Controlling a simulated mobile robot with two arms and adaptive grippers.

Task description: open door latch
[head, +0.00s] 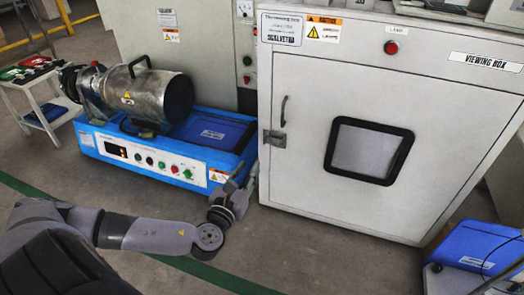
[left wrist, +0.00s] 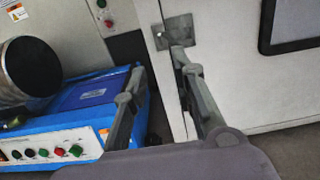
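The white viewing box door (head: 310,165) is closed and has a dark-framed window. A small metal latch (head: 274,138) sits at its left edge, below a dark vertical handle (head: 284,110). The latch also shows in the left wrist view (left wrist: 172,32), near the top middle. My left gripper (head: 244,174) is low and left of the latch in the head view. In the left wrist view its two fingers (left wrist: 158,60) are spread apart with nothing between them. The right fingertip appears just below the latch plate; I cannot tell whether it touches. My right gripper is not in view.
A blue test bench (head: 160,158) with a metal cylinder (head: 150,95) and buttons stands left of the box, close to my left gripper. A grey cabinet (head: 195,40) is behind it. A blue case (head: 478,245) lies at the right. The floor in front is clear.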

